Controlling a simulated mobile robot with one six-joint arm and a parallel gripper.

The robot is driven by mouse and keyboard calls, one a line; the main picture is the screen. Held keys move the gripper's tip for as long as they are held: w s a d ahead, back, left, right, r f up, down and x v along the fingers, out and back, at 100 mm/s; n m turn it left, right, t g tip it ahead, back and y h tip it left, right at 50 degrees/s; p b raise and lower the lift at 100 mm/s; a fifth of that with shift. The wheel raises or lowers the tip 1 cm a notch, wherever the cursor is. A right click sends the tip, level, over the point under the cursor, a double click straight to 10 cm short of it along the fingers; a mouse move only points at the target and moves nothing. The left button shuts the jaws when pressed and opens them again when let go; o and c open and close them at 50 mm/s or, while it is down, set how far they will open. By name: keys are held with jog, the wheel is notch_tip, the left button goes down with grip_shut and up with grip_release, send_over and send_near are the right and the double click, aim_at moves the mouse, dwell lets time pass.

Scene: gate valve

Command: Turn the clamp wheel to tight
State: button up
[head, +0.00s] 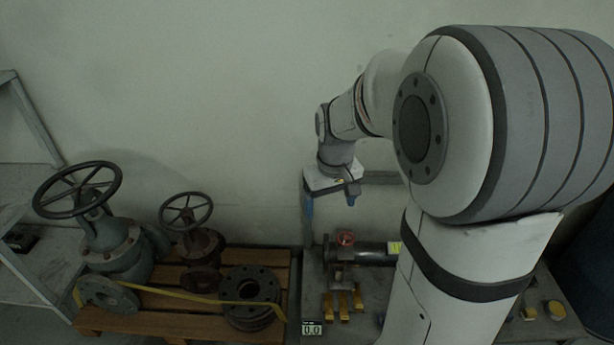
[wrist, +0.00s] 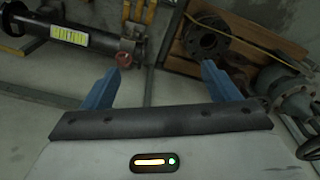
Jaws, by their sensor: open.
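The clamp wheel is a small red handwheel (head: 345,239) on a clamp on the grey bench, at the near end of a dark pipe. In the wrist view the red wheel (wrist: 124,59) shows just beyond the tip of the left blue finger. My gripper (head: 329,204) hangs above and slightly left of the wheel, with its two blue fingers apart. In the wrist view my gripper (wrist: 160,70) is open, with nothing between the fingers. The wheel is outside the gap between them, and I see no contact.
A dark pipe (head: 371,253) with a yellow label lies on the bench. Yellow-tipped parts (head: 343,305) and a small display reading 0.0 (head: 312,328) are in front. A wooden pallet (head: 150,322) at left holds two large handwheel valves and a flange (head: 251,291). The wall behind is bare.

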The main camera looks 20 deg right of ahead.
jog(key=w+d+f+n+b, duration=0.1)
jog(key=w+d+f+b, duration=0.5)
jog(key=w+f, duration=0.8)
jog(key=n+g+b, duration=0.1)
jog(key=n+b, duration=0.1)
send_over(345, 237)
notch_tip(345, 237, down, 16)
jog(key=shift+f, duration=0.25)
notch_tip(345, 237, down, 8)
jog(key=b, duration=0.3)
jog(key=shift+d, duration=0.1)
jog(key=shift+r, duration=0.1)
jog(key=c, duration=1)
jog(key=shift+o, duration=0.2)
jog(key=shift+m, duration=0.3)
